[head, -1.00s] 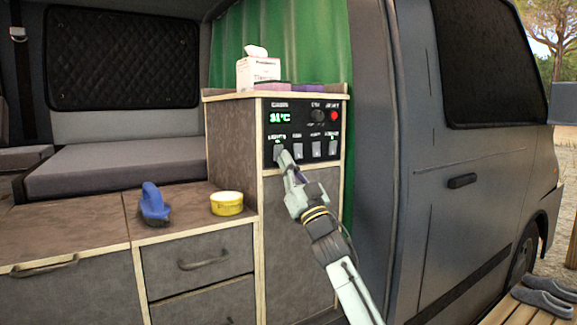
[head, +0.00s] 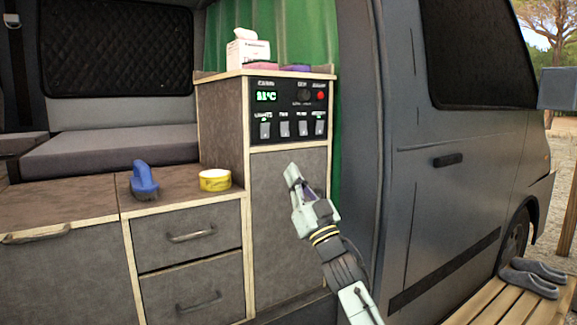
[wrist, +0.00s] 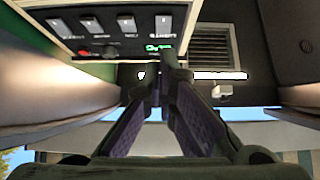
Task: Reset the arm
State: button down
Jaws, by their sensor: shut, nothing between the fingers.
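My gripper (head: 292,172) is shut and empty in the head view. It is raised in front of the tall grey cabinet (head: 275,225), below the black control panel (head: 292,108). The panel has a green readout, a red button and a row of light switches. A gap shows between my fingertips and the switches in the head view. In the wrist view my two dark fingers (wrist: 168,75) meet at their tips, and the panel (wrist: 110,25) appears upside down at the upper left.
A blue brush (head: 144,179) and a yellow tub (head: 215,180) stand on the low counter at left. A tissue box (head: 248,52) sits on top of the cabinet. The grey van door (head: 455,190) is at right, with slippers (head: 534,277) on a wooden bench.

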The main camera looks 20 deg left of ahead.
jog(key=shift+s+d+f, duration=0.2)
jog(key=shift+d+f, duration=0.05)
jog(key=shift+f, duration=0.2)
